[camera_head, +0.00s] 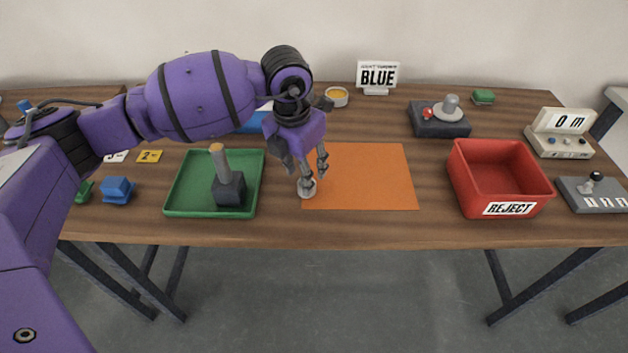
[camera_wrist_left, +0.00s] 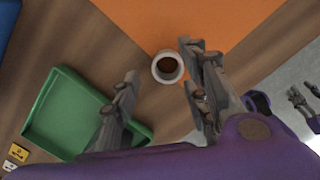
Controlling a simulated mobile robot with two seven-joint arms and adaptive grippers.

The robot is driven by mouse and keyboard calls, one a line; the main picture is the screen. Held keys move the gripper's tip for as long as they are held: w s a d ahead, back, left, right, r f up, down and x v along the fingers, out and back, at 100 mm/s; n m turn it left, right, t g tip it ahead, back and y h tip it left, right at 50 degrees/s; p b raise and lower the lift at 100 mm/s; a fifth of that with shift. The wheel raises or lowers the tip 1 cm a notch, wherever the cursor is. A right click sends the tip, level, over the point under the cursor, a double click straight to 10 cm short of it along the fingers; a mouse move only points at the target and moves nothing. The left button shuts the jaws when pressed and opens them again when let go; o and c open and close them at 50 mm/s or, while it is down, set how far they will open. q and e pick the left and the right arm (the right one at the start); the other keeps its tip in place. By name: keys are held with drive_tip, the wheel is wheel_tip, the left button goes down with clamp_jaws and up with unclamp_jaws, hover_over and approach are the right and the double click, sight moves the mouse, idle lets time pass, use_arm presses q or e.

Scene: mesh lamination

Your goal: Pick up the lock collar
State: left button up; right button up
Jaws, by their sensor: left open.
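The lock collar (camera_head: 307,188) is a small pale grey ring with a dark hole. My left gripper (camera_head: 313,167) is open and points down over the collar. In the left wrist view the collar appears between its two spread fingers, nearer the right one; I cannot tell whether either touches it. What seems to be my right gripper (camera_wrist_left: 303,103) shows small at the right edge of the wrist view, its jaw state unclear.
A green tray (camera_head: 179,211) holding a dark block with an upright post (camera_head: 229,187) stands close left. The orange mat (camera_head: 370,175) is bare. A red REJECT bin (camera_head: 500,180) stands right. A BLUE sign (camera_head: 377,76) and several devices line the back and right.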

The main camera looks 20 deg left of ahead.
use_arm(q)
drive_tip(key=shift+f, duration=1.5)
clamp_jaws()
drive_tip(key=shift+r, duration=0.1)
